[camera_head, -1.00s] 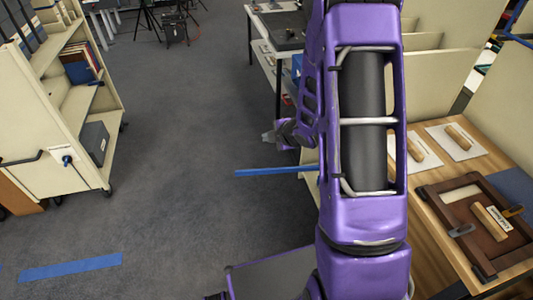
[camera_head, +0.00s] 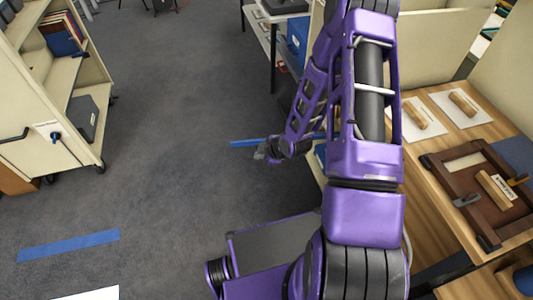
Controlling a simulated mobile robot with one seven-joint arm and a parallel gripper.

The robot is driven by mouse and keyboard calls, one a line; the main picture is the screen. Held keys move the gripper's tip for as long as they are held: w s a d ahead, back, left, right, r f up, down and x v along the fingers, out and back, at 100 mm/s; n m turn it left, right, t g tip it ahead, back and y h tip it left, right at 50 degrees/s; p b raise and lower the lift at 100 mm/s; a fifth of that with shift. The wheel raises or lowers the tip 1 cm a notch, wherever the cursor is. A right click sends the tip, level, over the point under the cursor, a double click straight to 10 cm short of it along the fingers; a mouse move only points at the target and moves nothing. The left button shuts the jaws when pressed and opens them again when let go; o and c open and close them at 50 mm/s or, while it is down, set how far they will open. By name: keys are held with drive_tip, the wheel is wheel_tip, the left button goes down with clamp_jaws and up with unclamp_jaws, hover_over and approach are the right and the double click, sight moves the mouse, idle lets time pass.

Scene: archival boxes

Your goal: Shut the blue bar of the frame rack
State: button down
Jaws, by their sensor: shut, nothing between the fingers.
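The blue bar (camera_head: 244,143) sticks out to the left over the grey floor, from behind my purple arm. The rack end it joins is mostly hidden by my arm, so I cannot see its pivot. The bar stands out from the shelving on the right. My gripper (camera_head: 261,154) is shut and empty. It overlaps the near edge of the bar, close to the bar's free left end. I cannot tell whether it touches the bar.
A wooden worktop (camera_head: 435,172) on the right holds a brown frame (camera_head: 452,208) and white cards with wooden blocks. A cream shelf cart (camera_head: 75,150) stands at left. Blue tape (camera_head: 68,245) marks the floor. The middle floor is clear.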

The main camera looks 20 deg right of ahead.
drive_tip(key=shift+w+d, duration=0.2)
drive_tip(key=shift+w, duration=0.8)
drive_tip(key=shift+w+d, duration=0.15)
drive_tip(key=shift+w, duration=0.8)
drive_tip(key=shift+w+r, duration=0.1)
